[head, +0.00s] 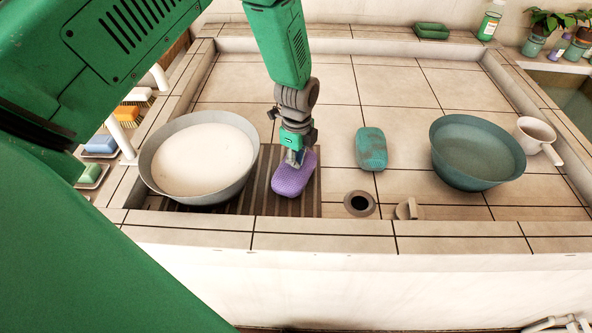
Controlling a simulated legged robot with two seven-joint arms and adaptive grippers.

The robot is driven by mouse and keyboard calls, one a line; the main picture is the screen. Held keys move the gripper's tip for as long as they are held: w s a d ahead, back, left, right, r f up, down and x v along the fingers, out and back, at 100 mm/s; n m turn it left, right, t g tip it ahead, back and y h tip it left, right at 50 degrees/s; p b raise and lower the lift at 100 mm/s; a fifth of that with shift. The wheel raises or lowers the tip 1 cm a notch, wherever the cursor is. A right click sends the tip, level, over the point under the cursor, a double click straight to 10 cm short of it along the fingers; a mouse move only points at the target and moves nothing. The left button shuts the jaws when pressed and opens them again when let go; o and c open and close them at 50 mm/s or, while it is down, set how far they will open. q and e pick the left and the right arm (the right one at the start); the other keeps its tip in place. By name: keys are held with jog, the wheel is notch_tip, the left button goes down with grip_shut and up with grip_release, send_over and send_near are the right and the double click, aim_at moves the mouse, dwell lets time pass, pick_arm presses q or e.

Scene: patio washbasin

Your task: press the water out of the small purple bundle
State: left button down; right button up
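The small purple bundle (289,183) has a textured surface and lies on a dark slatted rack (262,203) in the basin, right of a large bowl. My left gripper (294,160) points down from above at its upper end and overlaps it in the head view. The fingertips look close to or touching the bundle. They are small and partly lost against it, so I cannot tell whether they are open or shut. My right gripper is not in view.
A grey bowl (238,186) of whitish liquid stands left. A teal sponge (371,149), a drain hole (359,203), a stopper (407,209), a teal bowl (440,166) and a white dipper (535,136) are right. The basin's tiled front rim (322,233) is an edge; the back floor is clear.

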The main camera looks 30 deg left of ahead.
pick_arm(q)
jog(key=shift+r+p, duration=3)
jog(key=shift+r, duration=1)
jog(key=shift+f, duration=0.1)
